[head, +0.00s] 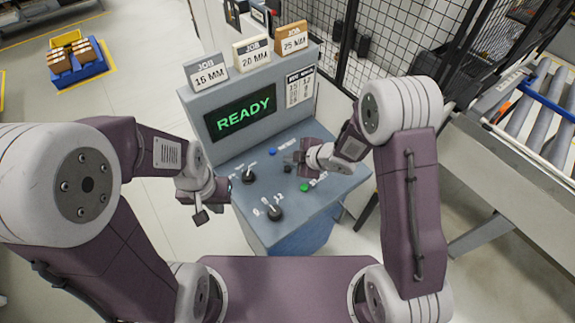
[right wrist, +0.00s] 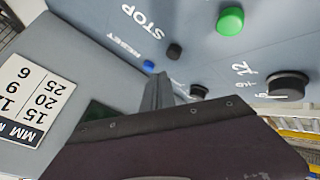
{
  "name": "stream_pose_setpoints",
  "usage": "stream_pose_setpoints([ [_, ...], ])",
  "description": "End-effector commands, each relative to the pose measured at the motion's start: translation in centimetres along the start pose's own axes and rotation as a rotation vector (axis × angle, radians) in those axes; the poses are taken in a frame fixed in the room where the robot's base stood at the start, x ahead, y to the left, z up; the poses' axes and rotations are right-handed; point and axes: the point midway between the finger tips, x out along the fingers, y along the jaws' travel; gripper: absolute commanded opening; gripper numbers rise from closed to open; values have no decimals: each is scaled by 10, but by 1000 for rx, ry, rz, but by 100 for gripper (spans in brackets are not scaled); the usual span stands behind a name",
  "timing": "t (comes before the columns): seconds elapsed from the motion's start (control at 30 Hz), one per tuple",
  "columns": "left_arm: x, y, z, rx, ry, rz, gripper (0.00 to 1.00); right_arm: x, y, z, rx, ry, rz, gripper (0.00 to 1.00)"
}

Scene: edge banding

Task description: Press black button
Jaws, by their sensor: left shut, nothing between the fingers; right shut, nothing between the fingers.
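In the head view the black button (head: 287,169) shows just below my right gripper (head: 291,161). My right gripper is shut and empty, over the panel. Its grey fingers (right wrist: 159,93) end near the black button in the right wrist view, with panel showing between; I cannot tell the height gap. My left gripper (head: 201,215) is shut and empty, left of the console's front edge.
A blue button (head: 272,151), a green button (head: 304,187) and two black knobs (head: 248,176) (head: 275,213) share the panel. Behind it, the display (head: 240,113) reads READY, with job cards (head: 250,52) above. A mesh fence (head: 400,45) stands behind; a roller conveyor (head: 520,110) is at right.

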Motion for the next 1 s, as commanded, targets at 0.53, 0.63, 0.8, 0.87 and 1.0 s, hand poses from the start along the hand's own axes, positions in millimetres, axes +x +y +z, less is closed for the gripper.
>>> stream_pose_setpoints([
  [0.53, -31, 1, -3, 0, 0, 0, 0, -24, 17, -17, 0, 0, -1, 0],
  [0.63, -30, 1, -3, 0, 0, 0, 0, -24, 17, -17, 0, 0, -1, 0],
  [0.8, -31, 1, -3, 0, 0, 0, 0, -24, 17, -17, 0, 0, -1, 0],
  [0.87, -31, 1, -3, 0, 0, 0, 0, -24, 17, -17, 0, 0, -1, 0],
  [1.0, -31, 1, -3, 0, 0, 0, 0, -24, 17, -17, 0, 0, 0, 0],
])
